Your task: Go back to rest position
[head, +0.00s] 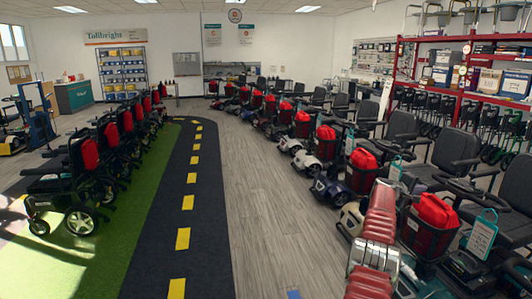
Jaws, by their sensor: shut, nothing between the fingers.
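My gripper's fingers do not show in the head view, so I cannot see where they are. A shiny red and silver banded part rises at the lower right and looks like a piece of my own arm. It overlaps the near end of the scooter row in the picture. No held object is visible.
A dark track (205,220) with yellow dashes runs ahead beside green turf (105,245). Wheelchairs (80,185) line the left, and scooters with red bags (435,211) line the right. Red shelving (462,40) stands at right.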

